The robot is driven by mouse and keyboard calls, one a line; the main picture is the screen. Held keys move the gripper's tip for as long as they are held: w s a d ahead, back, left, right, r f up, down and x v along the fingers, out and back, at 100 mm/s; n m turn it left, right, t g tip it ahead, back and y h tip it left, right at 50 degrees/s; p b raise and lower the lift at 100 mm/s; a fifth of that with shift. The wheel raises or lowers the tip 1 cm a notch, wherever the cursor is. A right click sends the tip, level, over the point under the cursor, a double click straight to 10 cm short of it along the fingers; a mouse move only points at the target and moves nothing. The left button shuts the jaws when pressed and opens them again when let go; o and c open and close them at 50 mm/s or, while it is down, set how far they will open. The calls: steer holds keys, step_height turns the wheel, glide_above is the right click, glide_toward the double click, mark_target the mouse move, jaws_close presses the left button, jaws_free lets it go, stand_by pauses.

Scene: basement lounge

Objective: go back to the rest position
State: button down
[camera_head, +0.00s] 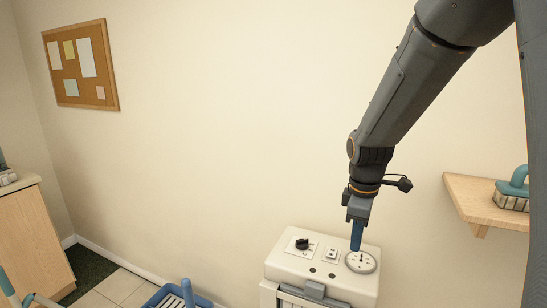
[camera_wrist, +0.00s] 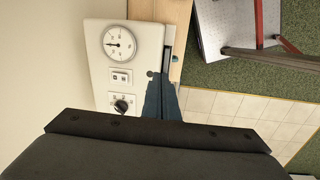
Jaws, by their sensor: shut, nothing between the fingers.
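My gripper (camera_head: 356,240) is shut and empty, its blue fingers pointing down just above the white appliance (camera_head: 281,262). In the head view the fingertips overlap the upper edge of the round gauge (camera_head: 361,262); I cannot tell whether they touch it. In the wrist view the closed fingers (camera_wrist: 160,85) show beside the panel, and the gauge (camera_wrist: 118,43) is clear of them. A small switch plate (camera_head: 331,254) and a black knob (camera_head: 302,244) sit left of the gauge on the appliance top.
A wooden wall shelf (camera_head: 468,200) with a teal-handled brush (camera_head: 513,190) is at the right. A blue basket (camera_head: 178,296) stands on the floor left of the appliance. A wooden cabinet (camera_head: 32,240) is at far left. A corkboard (camera_head: 82,65) hangs on the otherwise bare wall.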

steer(key=s+f+m+b, duration=0.1)
steer(key=s+f+m, duration=0.1)
steer(key=s+m, duration=0.4)
steer(key=s+a+f+m+b, duration=0.1)
steer(key=s+f+m, duration=0.2)
steer(key=s+m, duration=0.3)
steer(key=shift+s+a+f+b, duration=0.25)
steer(key=shift+s+b, duration=0.05)
steer(key=shift+s, duration=0.45)
